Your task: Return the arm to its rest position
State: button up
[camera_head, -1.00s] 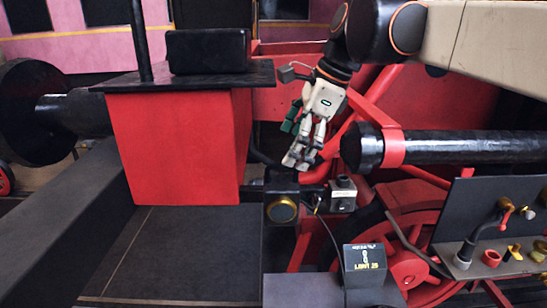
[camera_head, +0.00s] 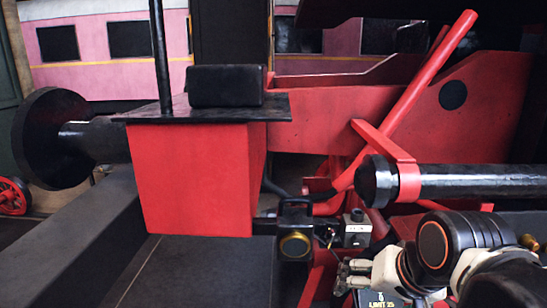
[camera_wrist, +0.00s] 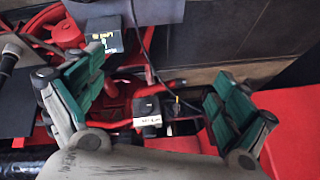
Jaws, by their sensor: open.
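My arm is folded low at the bottom right of the head view, its dark joint with the orange ring in front of the machinery. My gripper (camera_head: 350,275) points left there, just below a small grey box (camera_head: 356,232). In the wrist view my gripper (camera_wrist: 155,98) has its two green-padded fingers wide apart, with nothing between them held. The grey box also shows in the wrist view (camera_wrist: 147,112), beyond the gap. Part of my arm is cut off by the picture's edge.
A red block (camera_head: 195,185) with a black top plate stands left of centre. A black cylinder (camera_head: 470,182) lies right, above my arm. A brass-ringed black fitting (camera_head: 295,243) is left of the grey box. A dark label box (camera_wrist: 104,42) shows near the left finger.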

jog(key=s+d+f+n+b, duration=0.1)
jog(key=f+b, duration=1.2)
jog(key=f, duration=0.3)
jog(key=s+d+f+n+t+b, duration=0.1)
jog(key=s+f+n+b, duration=0.1)
jog(key=f+b, duration=1.2)
notch_tip(320, 180, down, 2)
jog(key=shift+s+f+n+h, duration=0.1)
jog(key=shift+s+n+h, duration=0.1)
jog(key=shift+n+h, duration=0.15)
